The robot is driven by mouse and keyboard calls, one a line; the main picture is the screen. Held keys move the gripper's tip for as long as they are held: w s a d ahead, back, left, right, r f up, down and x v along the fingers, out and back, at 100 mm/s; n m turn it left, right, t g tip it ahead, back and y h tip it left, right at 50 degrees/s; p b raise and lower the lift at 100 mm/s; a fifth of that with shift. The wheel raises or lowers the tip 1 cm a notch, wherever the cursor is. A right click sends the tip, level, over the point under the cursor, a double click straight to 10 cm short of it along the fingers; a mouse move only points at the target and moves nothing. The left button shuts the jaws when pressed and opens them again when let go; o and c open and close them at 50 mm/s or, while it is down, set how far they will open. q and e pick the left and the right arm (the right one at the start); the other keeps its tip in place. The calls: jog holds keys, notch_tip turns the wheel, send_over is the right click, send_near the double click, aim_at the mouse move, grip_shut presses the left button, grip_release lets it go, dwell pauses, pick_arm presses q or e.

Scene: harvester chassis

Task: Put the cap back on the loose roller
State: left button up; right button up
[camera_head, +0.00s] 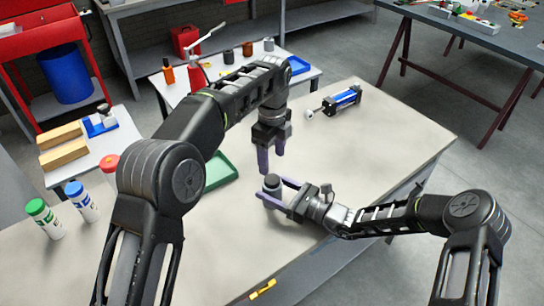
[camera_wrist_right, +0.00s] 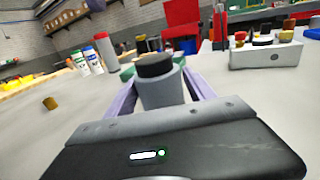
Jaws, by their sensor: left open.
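A grey cylinder, which looks like the loose roller (camera_head: 272,184), stands upright near the table's front right. It also shows in the right wrist view (camera_wrist_right: 162,90) with a black round piece (camera_wrist_right: 155,66) on its top; I cannot tell whether this is the cap. My right gripper (camera_head: 278,193) has one finger on each side of the cylinder and appears closed on it; its fingers flank it in the wrist view (camera_wrist_right: 160,98). My left gripper (camera_head: 270,162) points down just above and behind the cylinder, open, with nothing visible between its fingers.
A blue and black cylinder unit (camera_head: 342,100) lies at the table's back right. A green tray (camera_head: 219,170) is partly behind my left arm. Bottles (camera_head: 80,202) stand at the left. A small brass piece (camera_wrist_right: 50,103) lies on the table.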

aim_at(281, 192)
jog(key=shift+o, duration=1.3)
pick_arm(q)
notch_tip(281, 192, down, 2)
jog(key=shift+f+b, duration=0.1)
jog(key=shift+b, duration=0.9)
pick_arm(e)
jog(key=v, duration=0.7)
jog(key=shift+s+d, duration=0.25)
jog(key=shift+d, duration=0.1)
